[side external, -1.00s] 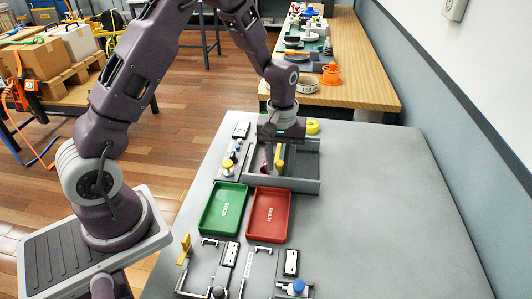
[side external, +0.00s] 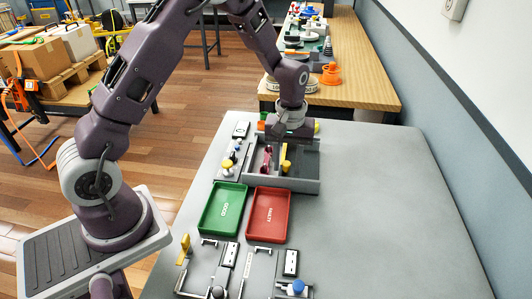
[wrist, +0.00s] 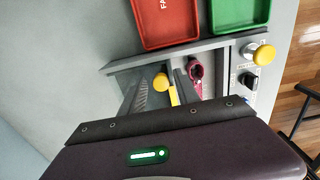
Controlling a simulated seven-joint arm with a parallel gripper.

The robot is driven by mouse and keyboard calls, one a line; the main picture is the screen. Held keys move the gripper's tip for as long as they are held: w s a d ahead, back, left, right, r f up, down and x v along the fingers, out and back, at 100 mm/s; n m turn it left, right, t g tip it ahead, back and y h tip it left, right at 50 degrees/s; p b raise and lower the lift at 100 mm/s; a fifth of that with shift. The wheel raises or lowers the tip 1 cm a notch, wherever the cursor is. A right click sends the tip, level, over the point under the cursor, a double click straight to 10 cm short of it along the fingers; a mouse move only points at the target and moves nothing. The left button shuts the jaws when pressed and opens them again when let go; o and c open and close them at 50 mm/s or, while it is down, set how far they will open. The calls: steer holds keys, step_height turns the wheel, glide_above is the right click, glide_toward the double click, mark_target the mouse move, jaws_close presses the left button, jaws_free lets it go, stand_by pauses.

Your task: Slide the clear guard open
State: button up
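A yellow handle (side external: 286,165) stands in an open grey tray-like fixture (side external: 302,184); its round yellow knob (wrist: 160,83) shows in the wrist view. A clear pane cannot be made out for certain in either view. My gripper (wrist: 160,95) has its two dark fingers apart, one on each side of the knob, with space visible between. Contact with the handle cannot be confirmed. In the side view the fingers are hard to make out under my wrist. A maroon ring-ended part (wrist: 195,70) sits beside the right finger, inside the fixture (wrist: 125,66).
A green tray (side external: 223,208) and a red tray (side external: 269,215) lie just in front of the fixture. A panel with a yellow button (wrist: 264,55) and black switch adjoins it. Latch fixtures (side external: 260,270) stand nearer. The table's right side is clear.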

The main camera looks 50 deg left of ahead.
steer(key=shift+w+d+r, duration=0.1)
steer(key=shift+r, duration=2.65)
steer(key=shift+c, duration=0.9)
step_height(320, 180, up, 6)
steer(key=shift+r, duration=0.1)
steer(key=c, duration=0.5)
